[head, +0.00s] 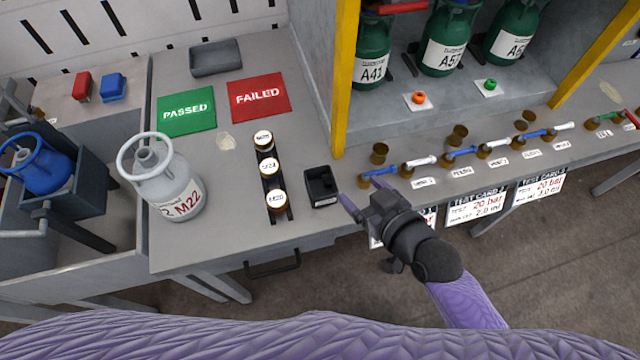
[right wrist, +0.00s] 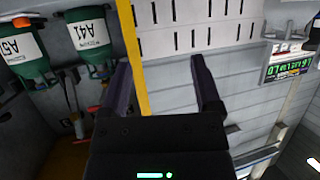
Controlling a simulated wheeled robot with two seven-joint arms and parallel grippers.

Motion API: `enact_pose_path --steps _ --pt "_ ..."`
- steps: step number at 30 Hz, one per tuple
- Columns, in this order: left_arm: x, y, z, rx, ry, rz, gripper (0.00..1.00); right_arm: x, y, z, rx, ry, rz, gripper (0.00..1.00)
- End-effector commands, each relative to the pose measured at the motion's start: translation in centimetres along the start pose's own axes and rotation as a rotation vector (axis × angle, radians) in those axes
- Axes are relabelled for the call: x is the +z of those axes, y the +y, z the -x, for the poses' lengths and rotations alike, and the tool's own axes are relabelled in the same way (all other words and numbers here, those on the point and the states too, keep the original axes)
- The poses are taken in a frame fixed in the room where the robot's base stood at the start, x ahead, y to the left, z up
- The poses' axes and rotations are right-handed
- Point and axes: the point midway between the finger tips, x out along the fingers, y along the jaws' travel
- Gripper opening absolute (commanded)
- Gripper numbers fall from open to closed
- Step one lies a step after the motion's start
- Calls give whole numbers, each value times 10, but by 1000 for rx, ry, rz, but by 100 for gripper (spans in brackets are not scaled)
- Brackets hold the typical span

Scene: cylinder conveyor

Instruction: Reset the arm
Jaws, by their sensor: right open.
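My right gripper (head: 364,192) is open and empty in the head view. It is above the front edge of the bench, just right of a small black box (head: 321,186). In the right wrist view, its two fingers (right wrist: 160,85) stand wide apart with nothing between them, and the wall panel shows behind. My right forearm comes up from the lower right. My left gripper is in neither view.
A white cylinder marked M22 (head: 165,180) stands on the bench (head: 235,235). Several jars stand in a rack (head: 288,212). Green PASSED (head: 186,112) and red FAILED (head: 259,97) mats lie behind. A yellow post (head: 345,75) and valve fittings (head: 462,155) are near my right gripper.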

Motion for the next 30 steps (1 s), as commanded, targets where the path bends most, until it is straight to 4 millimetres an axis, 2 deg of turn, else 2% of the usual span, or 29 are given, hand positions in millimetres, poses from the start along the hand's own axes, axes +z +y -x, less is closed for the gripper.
enact_pose_path --steps 7,8,10,11,14,15,17,18,21,24,25,27,30 --pt "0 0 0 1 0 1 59 1 0 -1 1 -1 0 81" --pt "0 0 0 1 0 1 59 3 1 -1 4 -7 -2 81" --pt "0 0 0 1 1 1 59 24 6 -3 28 -56 -16 81" --pt "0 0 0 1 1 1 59 41 11 -4 48 -97 -27 81" --pt "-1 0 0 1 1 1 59 131 24 4 137 -312 -85 81" --pt "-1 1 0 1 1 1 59 173 25 15 171 -414 -110 81" --pt "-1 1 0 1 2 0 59 233 19 39 210 -569 -149 81" --pt "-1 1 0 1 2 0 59 269 12 59 228 -667 -174 81" --pt "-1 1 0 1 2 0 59 336 -17 112 245 -882 -225 81" --pt "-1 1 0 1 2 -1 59 374 -45 155 240 -1032 -261 81" --pt "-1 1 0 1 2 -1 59 380 -52 164 236 -1062 -268 81" --pt "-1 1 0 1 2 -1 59 390 -62 180 230 -1109 -279 81" --pt "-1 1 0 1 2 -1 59 394 -67 187 228 -1132 -285 81"
